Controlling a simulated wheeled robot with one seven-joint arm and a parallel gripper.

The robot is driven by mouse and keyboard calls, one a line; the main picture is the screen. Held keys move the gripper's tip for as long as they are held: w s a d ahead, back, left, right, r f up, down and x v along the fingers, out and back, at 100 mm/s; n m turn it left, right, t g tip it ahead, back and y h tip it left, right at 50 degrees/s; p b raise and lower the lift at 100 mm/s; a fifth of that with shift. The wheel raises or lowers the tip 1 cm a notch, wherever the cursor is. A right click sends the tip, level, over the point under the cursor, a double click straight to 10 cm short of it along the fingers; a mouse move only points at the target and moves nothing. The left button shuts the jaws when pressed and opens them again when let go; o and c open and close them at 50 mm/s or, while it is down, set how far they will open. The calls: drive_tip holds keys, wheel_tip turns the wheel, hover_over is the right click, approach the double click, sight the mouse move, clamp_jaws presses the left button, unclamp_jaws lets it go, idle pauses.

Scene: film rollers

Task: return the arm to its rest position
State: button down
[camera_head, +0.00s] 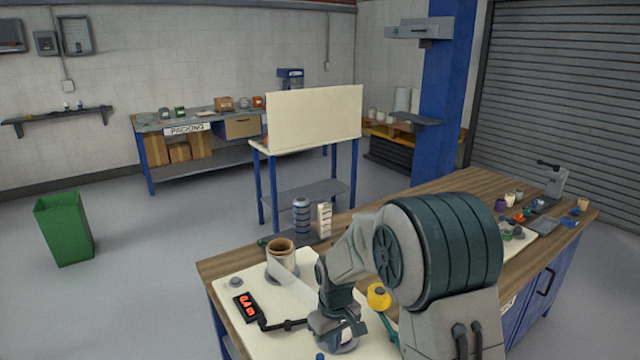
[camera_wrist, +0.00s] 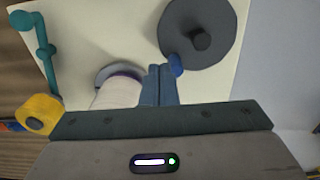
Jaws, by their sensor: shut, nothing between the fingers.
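My arm (camera_head: 437,240) reaches over the workbench (camera_head: 215,267) in the head view and bends down at the pale board (camera_head: 226,285). In the wrist view, my gripper (camera_wrist: 160,70) has its two fingers together with nothing between them. Its tips point down at the board, between a pale roll (camera_wrist: 118,90) and a dark disc (camera_wrist: 190,18) with a central peg. A small blue knob (camera_wrist: 176,65) appears right beside the fingertips; whether they touch it, I cannot tell. In the head view my wrist hides part of the board and the fingertips.
A brown-cored film roll (camera_head: 281,257) stands on the board, its pale strip running toward my wrist. A red-digit display (camera_head: 247,306) is to the left. A yellow roll (camera_head: 378,297) is close to my arm. Small parts (camera_head: 515,220) lie on the bench's far right.

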drive_tip(key=s+d+r+m+t, duration=0.1)
drive_tip(key=s+d+r+m, duration=0.1)
drive_tip(key=s+d+r, duration=0.2)
drive_tip(key=s+d+r+m+t, duration=0.1)
drive_tip(key=s+d+r+m, duration=0.1)
drive_tip(key=s+d+r, duration=0.2)
drive_tip(key=s+d+r+m+t, duration=0.1)
drive_tip(key=s+d+r+m, duration=0.1)
drive_tip(key=s+r, duration=0.6)
drive_tip(key=s+d, duration=0.1)
drive_tip(key=s, duration=0.4)
drive_tip(key=shift+s+d+r+m, duration=0.35)
drive_tip(key=shift+s+d+m, duration=0.05)
